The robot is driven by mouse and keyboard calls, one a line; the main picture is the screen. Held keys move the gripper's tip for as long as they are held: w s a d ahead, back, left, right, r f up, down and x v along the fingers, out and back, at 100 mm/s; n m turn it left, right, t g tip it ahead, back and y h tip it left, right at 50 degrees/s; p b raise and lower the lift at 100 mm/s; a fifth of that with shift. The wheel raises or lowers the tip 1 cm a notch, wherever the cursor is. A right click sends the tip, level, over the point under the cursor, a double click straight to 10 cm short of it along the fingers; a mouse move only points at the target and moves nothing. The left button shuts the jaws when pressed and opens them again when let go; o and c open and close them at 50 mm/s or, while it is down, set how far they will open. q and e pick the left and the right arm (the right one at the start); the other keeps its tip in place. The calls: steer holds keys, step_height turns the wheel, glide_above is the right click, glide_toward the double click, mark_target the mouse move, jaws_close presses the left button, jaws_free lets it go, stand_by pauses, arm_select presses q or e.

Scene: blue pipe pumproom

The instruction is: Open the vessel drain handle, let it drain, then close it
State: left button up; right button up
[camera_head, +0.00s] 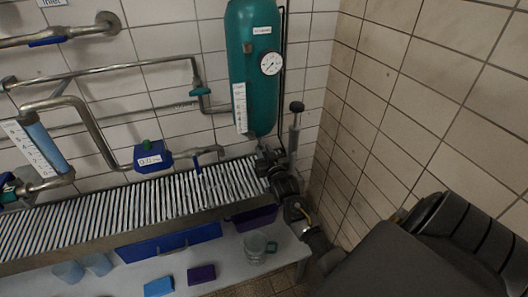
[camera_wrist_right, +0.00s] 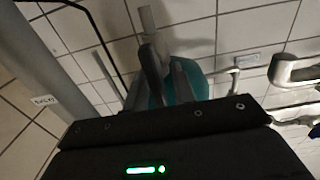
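The teal vessel (camera_head: 253,60) hangs on the tiled wall in the head view, with a round gauge (camera_head: 270,63) and a white scale on its front. My right gripper (camera_head: 268,160) is dark and lies just below the vessel's lower end. It hides what is under the vessel, and I cannot make out the drain handle. A grey rod (camera_head: 295,132) with a dark cap stands beside the gripper. In the right wrist view, my right gripper's fingers (camera_wrist_right: 168,80) point at the teal vessel (camera_wrist_right: 198,82); whether they hold anything is unclear. My left gripper is not in view.
A slatted grating (camera_head: 130,205) runs along the wall. Below it, a grey bench (camera_head: 225,262) carries a clear jug (camera_head: 257,247), blue and purple boxes, blue cups and a blue tray (camera_head: 168,242). Metal pipes line the left wall. A tiled wall (camera_head: 400,90) closes the right side.

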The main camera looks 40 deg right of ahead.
jaws_close()
steer(key=shift+m, duration=0.3)
steer(key=shift+s+d+f+m+p, duration=0.2)
steer(key=shift+m+p, duration=0.7)
steer(key=shift+m, duration=2.05)
steer(key=shift+d+f+m+p, duration=0.4)
steer(key=shift+m+p, duration=0.45)
steer(key=shift+m, duration=2.05)
steer(key=shift+s+d+f+m+p, duration=0.2)
steer(key=shift+m+p, duration=0.7)
steer(key=shift+m, duration=2.05)
steer(key=shift+w+f, duration=0.1)
steer(key=shift+f, duration=0.05)
steer(key=shift+o, duration=1)
jaws_free()
